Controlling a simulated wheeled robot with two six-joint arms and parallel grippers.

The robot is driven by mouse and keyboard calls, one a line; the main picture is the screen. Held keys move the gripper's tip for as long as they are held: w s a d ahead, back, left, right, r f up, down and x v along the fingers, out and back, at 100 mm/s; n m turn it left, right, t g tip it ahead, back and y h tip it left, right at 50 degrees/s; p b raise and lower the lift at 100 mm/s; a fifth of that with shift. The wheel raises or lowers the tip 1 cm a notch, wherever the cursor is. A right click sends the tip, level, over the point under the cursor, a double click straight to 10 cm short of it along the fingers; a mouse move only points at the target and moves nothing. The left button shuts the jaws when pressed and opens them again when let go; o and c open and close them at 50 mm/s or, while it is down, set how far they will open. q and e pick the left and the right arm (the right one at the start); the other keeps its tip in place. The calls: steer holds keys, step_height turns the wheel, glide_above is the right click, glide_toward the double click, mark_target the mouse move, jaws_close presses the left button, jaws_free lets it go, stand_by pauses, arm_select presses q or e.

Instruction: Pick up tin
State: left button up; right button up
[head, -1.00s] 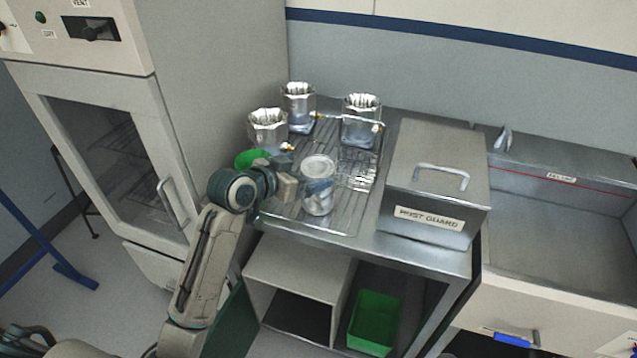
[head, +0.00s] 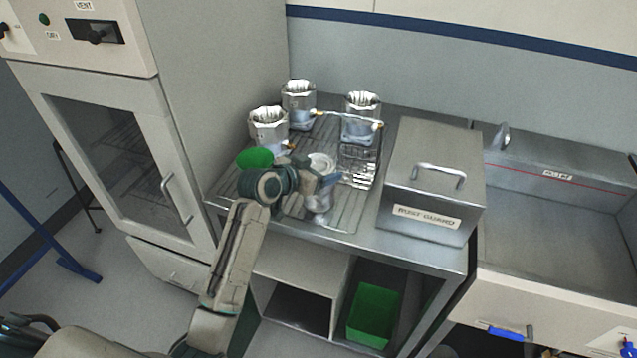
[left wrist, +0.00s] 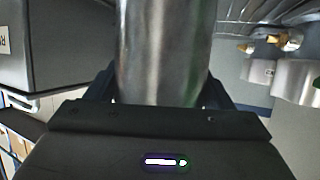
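The tin (head: 319,203) is a shiny metal cylinder standing upright on the wire rack at the front of the steel table. My left gripper (head: 325,187) is at the tin, its fingers reaching along the tin's sides from the left and partly hiding it. In the left wrist view the tin (left wrist: 163,50) fills the space between the dark fingers (left wrist: 160,92). I cannot tell whether the fingers press on it or only stand around it. My right gripper is not in view.
Several metal housings with brass fittings, such as the back left one (head: 298,105), stand behind on the wire rack (head: 345,212). An oven-like cabinet (head: 120,150) stands left.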

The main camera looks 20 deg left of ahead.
arm_select(q)
steer(key=c, duration=1.2)
steer(key=shift+r, duration=0.1)
steer(key=shift+r+b, duration=0.55)
steer(key=shift+r, duration=0.3)
steer(key=shift+s+a+r+b, duration=0.2)
steer(key=shift+r+b, duration=0.25)
steer(key=shift+r, duration=0.3)
steer(key=s+a+r+b, duration=0.1)
steer(key=s+a+b, duration=0.3)
steer(key=s, duration=1)
steer(key=shift+a+r, duration=0.3)
steer(key=shift+a, duration=0.85)
